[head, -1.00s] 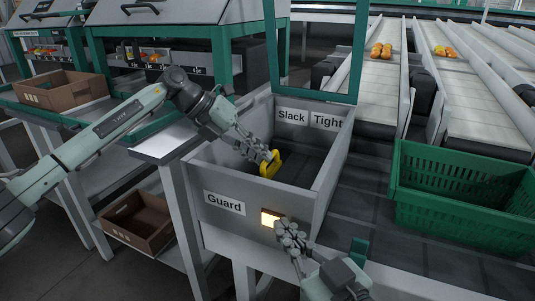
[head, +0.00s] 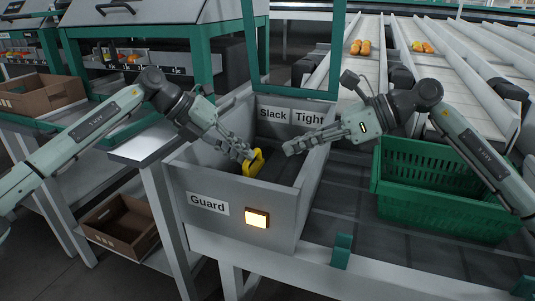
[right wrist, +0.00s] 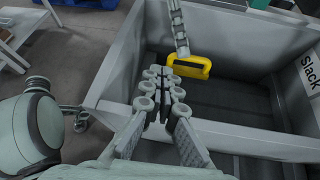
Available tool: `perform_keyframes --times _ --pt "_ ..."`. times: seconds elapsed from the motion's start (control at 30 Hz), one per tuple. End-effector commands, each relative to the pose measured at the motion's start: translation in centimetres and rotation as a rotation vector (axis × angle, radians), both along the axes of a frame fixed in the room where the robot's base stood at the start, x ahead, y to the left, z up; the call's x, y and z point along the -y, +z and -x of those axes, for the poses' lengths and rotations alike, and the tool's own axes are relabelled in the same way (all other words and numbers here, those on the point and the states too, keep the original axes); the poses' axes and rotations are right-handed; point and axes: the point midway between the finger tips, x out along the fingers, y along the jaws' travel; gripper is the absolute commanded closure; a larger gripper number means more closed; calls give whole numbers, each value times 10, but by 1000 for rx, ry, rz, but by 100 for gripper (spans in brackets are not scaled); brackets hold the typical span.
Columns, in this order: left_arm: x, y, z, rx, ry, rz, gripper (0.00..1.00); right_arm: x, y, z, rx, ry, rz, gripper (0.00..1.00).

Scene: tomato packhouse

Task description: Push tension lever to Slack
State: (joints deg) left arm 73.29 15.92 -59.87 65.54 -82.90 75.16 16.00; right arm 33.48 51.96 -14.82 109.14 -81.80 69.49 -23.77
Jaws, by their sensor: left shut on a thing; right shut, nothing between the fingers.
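The yellow handle (head: 256,162), which looks like the grip of the tension lever, stands inside the grey open-topped box (head: 180,180). It also shows in the right wrist view (right wrist: 188,66). The Slack sign (head: 275,115) and Tight sign (head: 309,118) are on the box's back wall. My left gripper (head: 246,155) is shut on the yellow handle. My right gripper (head: 287,149) is shut and empty, over the box, to the right of the handle and apart from it. In the right wrist view its fingertips (right wrist: 165,76) appear just below the handle. The lever's shaft is hidden.
A green frame (head: 250,45) stands raised behind the box. The front wall carries a Guard label (head: 208,204) and a lit button (head: 256,218). A green crate (head: 440,208) stands to the right, under my right arm. Conveyor lanes with orange tomatoes (head: 360,47) lie behind.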

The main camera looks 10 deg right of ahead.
Motion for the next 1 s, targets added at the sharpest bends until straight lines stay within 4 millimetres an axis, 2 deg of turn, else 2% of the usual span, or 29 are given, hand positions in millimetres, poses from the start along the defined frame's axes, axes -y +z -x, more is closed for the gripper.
perform_keyframes --times 0.03,0.1,0.2,0.27,0.47,0.77,1.0 --pt "0 0 0 0 0 0 100 21 0 -7 17 -22 79 100" --pt "0 0 0 0 0 0 100 40 -1 -13 25 -44 154 100" --pt "0 0 0 -1 -1 0 100 54 -4 -17 28 -59 207 100" --pt "0 0 0 -1 -1 0 100 55 -6 -19 29 -63 218 100" --pt "0 0 0 -1 -1 0 100 34 -26 -32 27 -60 216 100" --pt "0 0 1 -2 -2 0 100 -8 -66 -59 27 -58 213 100" --pt "1 0 1 -2 -2 0 100 -34 -63 -78 28 -61 214 100"
